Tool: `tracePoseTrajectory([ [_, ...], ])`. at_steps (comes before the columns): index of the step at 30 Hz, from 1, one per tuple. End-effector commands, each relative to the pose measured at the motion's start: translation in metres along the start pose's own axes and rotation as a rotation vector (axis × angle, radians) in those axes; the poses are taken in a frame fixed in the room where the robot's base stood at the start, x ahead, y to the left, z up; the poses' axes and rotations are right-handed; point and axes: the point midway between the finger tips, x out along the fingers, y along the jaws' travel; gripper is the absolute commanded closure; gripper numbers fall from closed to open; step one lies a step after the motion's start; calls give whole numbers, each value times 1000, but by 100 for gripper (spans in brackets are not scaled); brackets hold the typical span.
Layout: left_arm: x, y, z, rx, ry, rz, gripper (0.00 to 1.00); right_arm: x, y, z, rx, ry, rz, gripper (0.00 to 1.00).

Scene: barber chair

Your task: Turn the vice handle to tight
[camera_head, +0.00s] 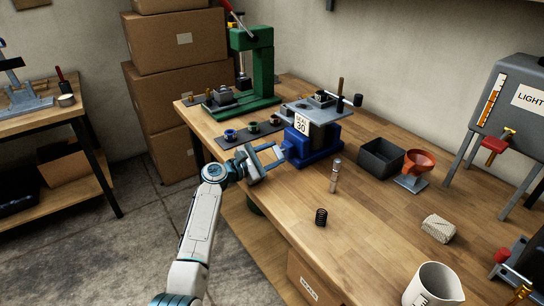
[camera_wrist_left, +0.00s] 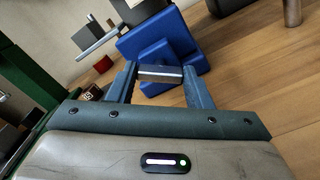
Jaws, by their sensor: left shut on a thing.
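My left gripper (camera_head: 277,154) is at the vice's left side, over the bench edge. In the left wrist view its two blue fingers (camera_wrist_left: 163,78) are shut on a grey metal bar, the vice handle (camera_wrist_left: 160,73), which lies crosswise between them. In the head view the handle is mostly hidden by the fingers. My right gripper is not in view.
A green press (camera_head: 253,70) and a dark mat with several rings (camera_head: 252,137) stand left of the vice. A metal cylinder (camera_head: 335,176), a black spring (camera_head: 321,217), a dark bin (camera_head: 381,157) and an orange funnel (camera_head: 419,161) stand to the right. The bench front is mostly clear.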

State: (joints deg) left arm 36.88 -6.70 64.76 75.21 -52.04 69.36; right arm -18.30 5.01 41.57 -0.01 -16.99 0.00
Motion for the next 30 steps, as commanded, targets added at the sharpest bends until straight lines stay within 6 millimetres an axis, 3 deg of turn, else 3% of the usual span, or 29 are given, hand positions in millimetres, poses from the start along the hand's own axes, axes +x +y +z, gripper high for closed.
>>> tracePoseTrajectory([
  [6,0,-1,-2,-2,2,-2,77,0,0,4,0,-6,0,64],
  [7,0,-1,-2,-2,2,-2,49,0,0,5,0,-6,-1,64],
  [9,0,-1,-1,-2,2,-2,35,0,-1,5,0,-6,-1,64],
  [10,0,-1,-1,-2,1,-2,33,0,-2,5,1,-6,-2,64],
  [20,-4,-1,-1,-1,1,0,33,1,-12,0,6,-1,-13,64],
  [23,-15,-1,-2,-1,2,0,33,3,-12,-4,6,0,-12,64],
  [30,-63,-2,-3,2,4,0,33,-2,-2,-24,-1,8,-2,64],
])
